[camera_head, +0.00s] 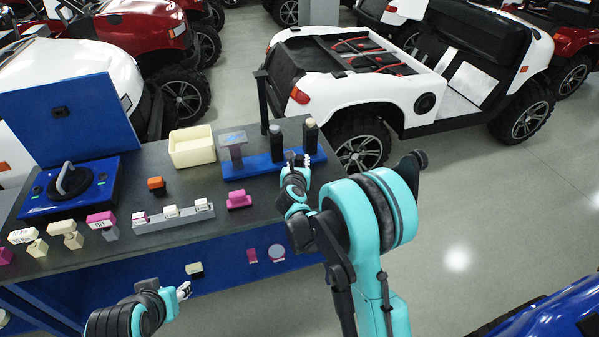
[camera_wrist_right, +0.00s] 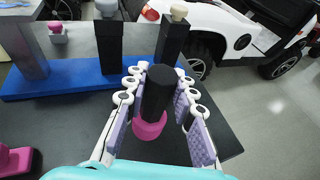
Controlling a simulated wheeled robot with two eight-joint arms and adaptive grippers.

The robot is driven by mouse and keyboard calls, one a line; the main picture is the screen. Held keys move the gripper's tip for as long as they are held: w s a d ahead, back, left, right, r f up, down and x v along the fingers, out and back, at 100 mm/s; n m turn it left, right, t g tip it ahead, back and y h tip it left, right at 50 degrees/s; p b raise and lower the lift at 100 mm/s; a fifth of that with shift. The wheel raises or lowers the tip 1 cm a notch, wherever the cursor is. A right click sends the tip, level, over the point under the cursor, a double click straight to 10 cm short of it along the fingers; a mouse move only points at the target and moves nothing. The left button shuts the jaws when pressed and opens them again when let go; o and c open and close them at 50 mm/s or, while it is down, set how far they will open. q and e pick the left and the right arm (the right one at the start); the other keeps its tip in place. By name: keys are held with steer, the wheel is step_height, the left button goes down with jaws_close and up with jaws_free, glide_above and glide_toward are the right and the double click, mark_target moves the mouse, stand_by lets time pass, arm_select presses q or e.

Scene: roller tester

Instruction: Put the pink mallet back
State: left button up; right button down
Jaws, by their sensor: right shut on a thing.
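The pink mallet (camera_wrist_right: 150,126) shows in the right wrist view as a black cylinder with a pink part at its lower end. My right gripper (camera_wrist_right: 160,92) has its fingers on both sides of the black cylinder and is shut on it. In the head view my right gripper (camera_head: 300,160) is at the right end of the blue rack (camera_head: 258,166), and I cannot make out the mallet there. The rack also shows in the right wrist view (camera_wrist_right: 70,84), beyond the mallet. My left gripper (camera_head: 183,291) is low in front of the table; its fingers are too small to judge.
Two dark posts with pale tops (camera_head: 276,140) (camera_head: 311,137) and a grey stand (camera_head: 236,152) rise from the rack. A pink block (camera_head: 239,200) and a cream bin (camera_head: 192,147) are on the dark table. A white cart (camera_head: 360,100) is behind.

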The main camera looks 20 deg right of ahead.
step_height(320, 180, down, 4)
steer(key=shift+b, duration=0.9)
steer(key=shift+r, duration=0.15)
steer(key=shift+f, duration=0.25)
steer(key=c, duration=1.3)
jaws_free()
steer(key=shift+r, duration=0.1)
steer(key=shift+o, duration=0.2)
steer(key=shift+r, duration=0.1)
